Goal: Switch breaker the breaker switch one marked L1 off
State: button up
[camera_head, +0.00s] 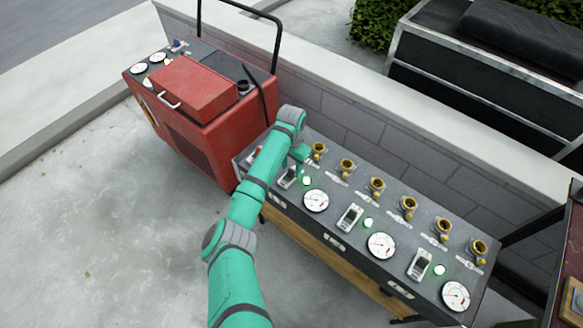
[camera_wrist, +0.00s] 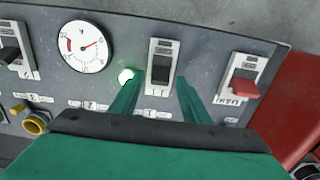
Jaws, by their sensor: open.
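The control panel (camera_head: 330,230) is a long grey board with several gauges and breaker switches. The breaker switch (camera_wrist: 161,66) nearest the red main switch (camera_wrist: 240,89) has a dark toggle in a light plate; I cannot read an L1 mark on it. It also shows in the head view (camera_head: 288,176), partly beside my arm. My gripper (camera_wrist: 158,82) is open, with one green finger on each side of this switch's lower part. Contact cannot be told. The green lamp (camera_wrist: 126,76) beside it is lit. The gripper is mostly hidden by my arm in the head view.
Two more breakers, the middle one (camera_head: 350,217) and the right one (camera_head: 420,265), sit along the panel with lit green lamps. Brass sockets (camera_head: 376,187) line the back. A red generator (camera_head: 200,100) stands at the left, and a low block wall (camera_head: 370,140) runs behind.

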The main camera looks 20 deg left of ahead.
jog(key=shift+f, duration=0.25)
jog(key=c, duration=1.1)
jog(key=shift+o, duration=0.2)
